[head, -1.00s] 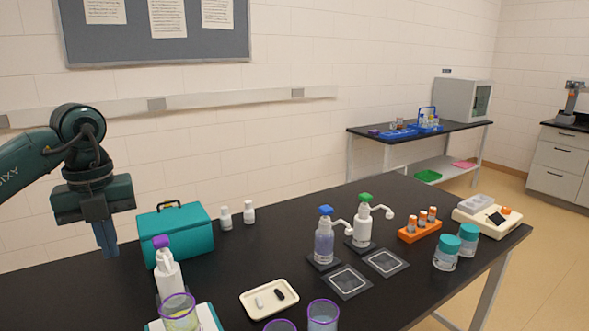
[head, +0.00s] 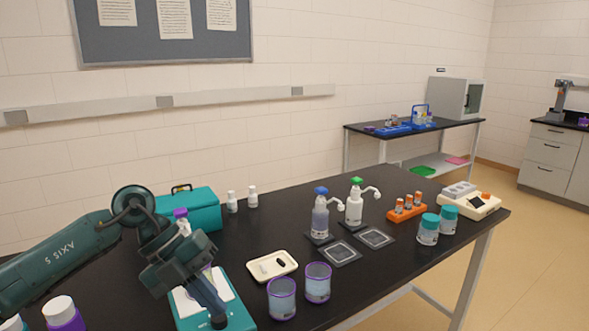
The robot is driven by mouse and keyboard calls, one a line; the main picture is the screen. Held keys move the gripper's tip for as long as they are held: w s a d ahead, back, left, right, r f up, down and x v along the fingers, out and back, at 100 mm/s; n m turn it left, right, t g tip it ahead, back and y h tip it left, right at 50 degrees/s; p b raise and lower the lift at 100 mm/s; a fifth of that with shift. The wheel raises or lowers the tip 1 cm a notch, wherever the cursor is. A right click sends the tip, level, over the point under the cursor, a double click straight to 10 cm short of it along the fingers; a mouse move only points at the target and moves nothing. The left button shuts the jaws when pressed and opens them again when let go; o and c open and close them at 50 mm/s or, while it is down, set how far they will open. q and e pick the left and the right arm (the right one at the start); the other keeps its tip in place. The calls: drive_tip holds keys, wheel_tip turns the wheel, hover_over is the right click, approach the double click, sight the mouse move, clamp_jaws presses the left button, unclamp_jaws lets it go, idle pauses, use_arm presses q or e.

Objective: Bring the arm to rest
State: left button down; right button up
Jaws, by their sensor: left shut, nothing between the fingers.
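My left arm comes in from the left, low over the black table (head: 330,228). Its gripper (head: 216,316) is shut and empty, with the fingers angled down to the right. In this view the fingers overlap a teal-edged white board (head: 240,318); I cannot tell whether they touch it. The gripper covers most of a purple-rimmed cup there. The blue-capped tap bottle (head: 320,218) and the green-capped tap bottle (head: 354,205) stand upright farther right, apart from the gripper. My right gripper is not in view.
Two purple-rimmed cups (head: 282,298) (head: 318,282) stand just right of the gripper. A cream tray (head: 259,268) lies behind them. A teal case (head: 192,210) and a purple-capped bottle (head: 181,214) are behind the arm.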

use_arm(q)
drive_tip(key=s+d+n+t+h, duration=0.4)
drive_tip(key=d+n+t+h, duration=0.15)
drive_tip(key=d+h, duration=0.8)
drive_tip(key=a+f+n+t+y, duration=0.4)
drive_tip(key=f+n+t+y, duration=0.25)
drive_tip(key=n, duration=0.35)
drive_tip(key=a+f+n+t+y, duration=0.5)
drive_tip(key=f+n+t, duration=0.2)
drive_tip(key=n, duration=0.3)
drive_tip(key=s+a+f+n+g+y, duration=0.3)
drive_tip(key=s+f, duration=0.4)
drive_tip(key=f, duration=0.1)
drive_tip(key=s+a+f+n+g+y, duration=0.3)
drive_tip(key=s+f, duration=0.3)
drive_tip(key=f, duration=0.3)
drive_tip(key=shift+s+a+g+y, duration=0.3)
drive_tip(key=shift+s+g, duration=0.1)
drive_tip(key=shift+g, duration=0.1)
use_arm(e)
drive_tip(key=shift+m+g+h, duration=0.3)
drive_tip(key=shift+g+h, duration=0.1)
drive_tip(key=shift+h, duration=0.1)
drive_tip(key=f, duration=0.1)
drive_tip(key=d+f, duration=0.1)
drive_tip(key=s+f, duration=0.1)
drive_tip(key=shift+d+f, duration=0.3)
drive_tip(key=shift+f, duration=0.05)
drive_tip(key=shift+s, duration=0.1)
